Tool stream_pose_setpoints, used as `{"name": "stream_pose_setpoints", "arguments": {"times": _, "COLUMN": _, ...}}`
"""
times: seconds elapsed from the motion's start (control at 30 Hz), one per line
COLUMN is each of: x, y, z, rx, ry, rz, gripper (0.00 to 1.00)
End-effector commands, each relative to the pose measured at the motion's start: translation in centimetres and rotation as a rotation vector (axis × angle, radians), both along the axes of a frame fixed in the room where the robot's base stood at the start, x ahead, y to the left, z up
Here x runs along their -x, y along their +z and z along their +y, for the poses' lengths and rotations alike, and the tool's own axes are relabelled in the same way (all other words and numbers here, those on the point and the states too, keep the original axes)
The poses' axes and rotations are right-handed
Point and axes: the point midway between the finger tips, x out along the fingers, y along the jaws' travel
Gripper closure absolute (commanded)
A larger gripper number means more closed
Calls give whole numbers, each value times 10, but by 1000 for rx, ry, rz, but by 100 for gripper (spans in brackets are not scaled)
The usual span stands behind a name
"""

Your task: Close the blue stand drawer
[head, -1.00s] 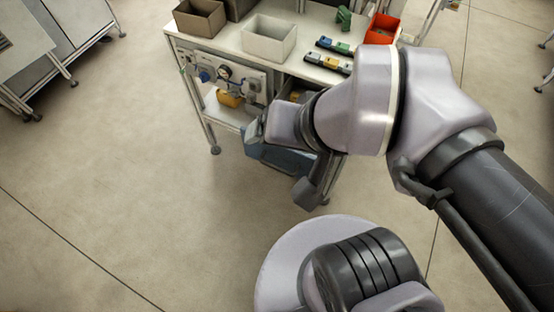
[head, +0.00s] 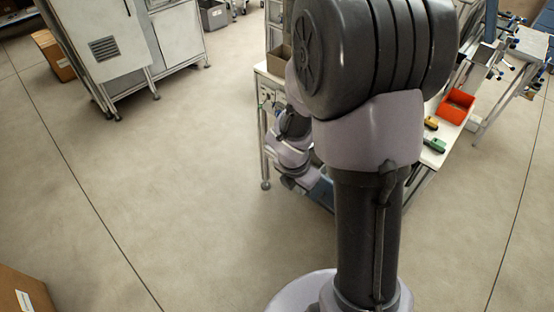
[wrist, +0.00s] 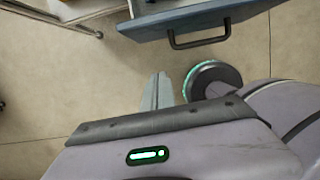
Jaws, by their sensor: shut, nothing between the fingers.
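The blue drawer front (wrist: 190,22) with its dark bar handle (wrist: 200,38) spans the top of the wrist view. Part of the drawer's inside shows behind the front, so it stands pulled out. In the head view a small blue part of the drawer (head: 322,191) shows low under the bench, mostly hidden by my arm. My gripper (wrist: 159,76) is shut and empty, a little in front of the drawer front and left of the handle, with a visible gap of floor between in the picture. In the head view my arm hides its fingertips.
The white workbench (head: 262,70) stands behind my arm, with a red bin (head: 456,106) and small yellow and green items on top. A grey cabinet (head: 178,45) stands at the upper left. Cardboard boxes (head: 22,292) lie at the left edges. The floor at left is clear.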

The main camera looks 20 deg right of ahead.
Motion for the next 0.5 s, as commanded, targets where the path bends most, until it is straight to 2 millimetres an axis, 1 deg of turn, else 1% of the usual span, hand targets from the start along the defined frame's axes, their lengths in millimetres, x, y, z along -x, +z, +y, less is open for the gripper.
{"name": "stream_pose_setpoints", "arguments": {"times": 0.03, "x": 0, "y": -11, "z": -1, "rx": -1, "ry": -2, "rz": 1, "gripper": 100}}
{"name": "stream_pose_setpoints", "arguments": {"times": 0.1, "x": -1, "y": -27, "z": -4, "rx": -1, "ry": -7, "rz": 2, "gripper": 100}}
{"name": "stream_pose_setpoints", "arguments": {"times": 0.4, "x": -7, "y": -92, "z": -19, "rx": -2, "ry": -8, "rz": 1, "gripper": 100}}
{"name": "stream_pose_setpoints", "arguments": {"times": 0.43, "x": -7, "y": -98, "z": -20, "rx": -2, "ry": -8, "rz": 1, "gripper": 100}}
{"name": "stream_pose_setpoints", "arguments": {"times": 0.47, "x": -9, "y": -98, "z": -24, "rx": -2, "ry": -11, "rz": -1, "gripper": 100}}
{"name": "stream_pose_setpoints", "arguments": {"times": 0.5, "x": -13, "y": -93, "z": -32, "rx": -1, "ry": -13, "rz": -2, "gripper": 100}}
